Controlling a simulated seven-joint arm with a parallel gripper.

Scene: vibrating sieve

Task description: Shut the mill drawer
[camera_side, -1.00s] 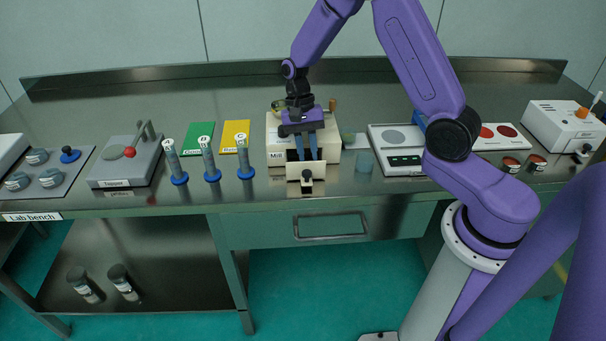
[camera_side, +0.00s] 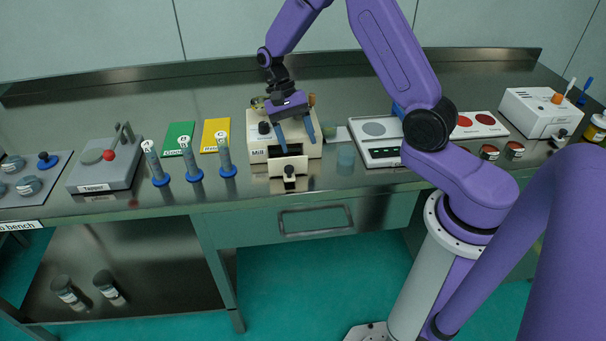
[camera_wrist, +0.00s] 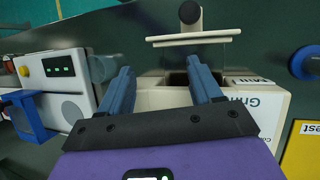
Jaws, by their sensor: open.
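The mill (camera_side: 257,151) is a cream box on the bench, also seen in the wrist view (camera_wrist: 262,104). Its drawer (camera_side: 289,167) is pulled out at the front, with a pale front plate and a dark round knob. The wrist view shows the drawer front (camera_wrist: 192,40) standing away from the mill body, with a gap behind it. My gripper (camera_side: 298,146) is open and empty, above the drawer and close to the mill's front. In the wrist view its blue fingers (camera_wrist: 160,70) are spread wide, on the mill side of the front plate. Contact cannot be told.
A cup (camera_side: 346,157) and a balance (camera_side: 378,153) stand right of the mill. The tapper (camera_side: 101,174) is farther left. The bench's front edge is just before the drawer.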

